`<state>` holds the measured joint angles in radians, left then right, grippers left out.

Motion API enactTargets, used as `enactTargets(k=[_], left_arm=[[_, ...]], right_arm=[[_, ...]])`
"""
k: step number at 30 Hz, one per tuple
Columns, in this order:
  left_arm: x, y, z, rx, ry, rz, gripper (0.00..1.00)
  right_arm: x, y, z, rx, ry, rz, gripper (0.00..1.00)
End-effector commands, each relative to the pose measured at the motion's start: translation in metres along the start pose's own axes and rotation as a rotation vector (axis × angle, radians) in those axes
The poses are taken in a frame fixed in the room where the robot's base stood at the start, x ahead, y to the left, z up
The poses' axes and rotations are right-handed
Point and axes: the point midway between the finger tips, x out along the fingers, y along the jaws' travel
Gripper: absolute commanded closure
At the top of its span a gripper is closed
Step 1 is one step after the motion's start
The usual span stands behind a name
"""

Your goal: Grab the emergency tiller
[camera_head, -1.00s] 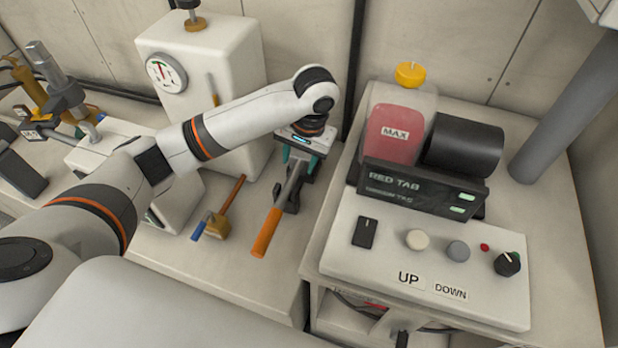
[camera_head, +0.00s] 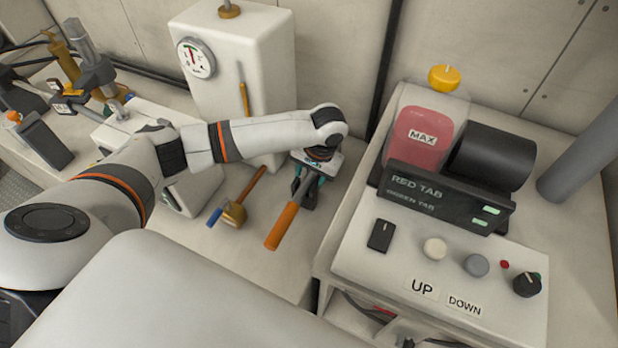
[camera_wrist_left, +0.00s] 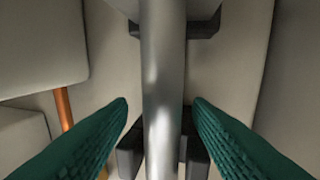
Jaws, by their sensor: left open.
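The emergency tiller, a grey metal bar with an orange grip (camera_head: 282,226), lies on the pale bench left of the control console. Its bare shaft (camera_wrist_left: 163,80) runs up the middle of the left wrist view, over dark brackets (camera_wrist_left: 190,145). My left gripper (camera_head: 306,186) is above the shaft, beyond the orange grip. Its green fingers (camera_wrist_left: 160,105) are open, one on each side of the shaft, with a gap on both sides. In the head view the gripper body hides the tiller's far end. My right gripper is not in view.
A brass-headed mallet (camera_head: 234,214) with a blue tip lies left of the tiller. A white tank with a gauge (camera_head: 197,58) stands behind it. The console (camera_head: 440,262) with UP and DOWN labels is on the right. Bare bench lies in front of the mallet.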

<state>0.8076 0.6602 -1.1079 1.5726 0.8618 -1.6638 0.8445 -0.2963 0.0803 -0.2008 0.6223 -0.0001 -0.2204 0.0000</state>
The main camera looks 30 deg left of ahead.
Motion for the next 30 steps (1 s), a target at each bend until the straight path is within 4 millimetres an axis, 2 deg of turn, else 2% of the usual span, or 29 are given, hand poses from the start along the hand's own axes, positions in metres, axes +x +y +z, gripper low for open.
enactTargets(k=[3,10,18,19,30], left_arm=[[0.0091,-0.0004,-0.0002,0.001,-0.001,0.000,0.54],[0.0101,-0.0007,0.0000,0.002,-0.002,0.000,0.54],[0.0098,-0.0007,0.0000,0.001,-0.002,-0.001,0.98],[0.0097,-0.0007,0.0000,0.001,-0.002,-0.001,1.00],[0.0074,-0.0004,0.0011,0.000,-0.005,-0.002,1.00]], right_arm=[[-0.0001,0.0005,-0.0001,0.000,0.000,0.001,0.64],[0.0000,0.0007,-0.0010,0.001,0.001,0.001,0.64],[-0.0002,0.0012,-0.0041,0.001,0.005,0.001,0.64],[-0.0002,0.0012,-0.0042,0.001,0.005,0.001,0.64],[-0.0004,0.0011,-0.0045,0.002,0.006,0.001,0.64]])
